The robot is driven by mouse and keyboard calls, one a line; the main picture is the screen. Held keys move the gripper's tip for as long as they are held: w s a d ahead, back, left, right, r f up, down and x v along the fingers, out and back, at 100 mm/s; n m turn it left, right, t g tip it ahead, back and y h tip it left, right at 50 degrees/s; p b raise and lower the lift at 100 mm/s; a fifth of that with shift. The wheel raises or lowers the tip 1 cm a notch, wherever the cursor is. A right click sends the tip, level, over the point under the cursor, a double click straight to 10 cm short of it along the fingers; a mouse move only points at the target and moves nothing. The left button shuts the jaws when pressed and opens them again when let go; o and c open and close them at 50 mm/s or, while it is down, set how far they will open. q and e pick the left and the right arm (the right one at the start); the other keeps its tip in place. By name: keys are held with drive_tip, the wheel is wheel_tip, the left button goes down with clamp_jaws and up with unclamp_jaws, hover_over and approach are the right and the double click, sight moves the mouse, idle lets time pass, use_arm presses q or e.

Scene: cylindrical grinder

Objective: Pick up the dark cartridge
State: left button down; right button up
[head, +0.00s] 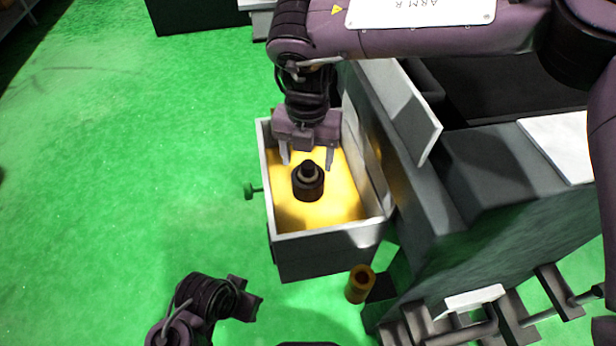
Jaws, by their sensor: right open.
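The dark cartridge (308,186) stands upright on the yellow floor of an open grey box (330,236). It is a short dark cylinder with a narrower top. My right gripper (308,160) points down into the box from above and behind the cartridge. Its two fingers are spread apart with nothing between them that I can see clearly. The fingertips show just beyond the cartridge's top; whether they touch it I cannot tell. My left gripper (246,298) is low in the view, left of the box's front and away from the cartridge; its fingers do not show clearly.
A grey machine body with a raised panel (415,112) borders the box on the right. A brown cylinder (360,284) is in front. Green floor on the left is clear.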

sight(308, 175)
drive_tip(key=shift+f, duration=1.45)
drive_tip(key=c, duration=1.1)
drive_tip(key=shift+r, duration=0.1)
drive_tip(key=shift+c, duration=0.2)
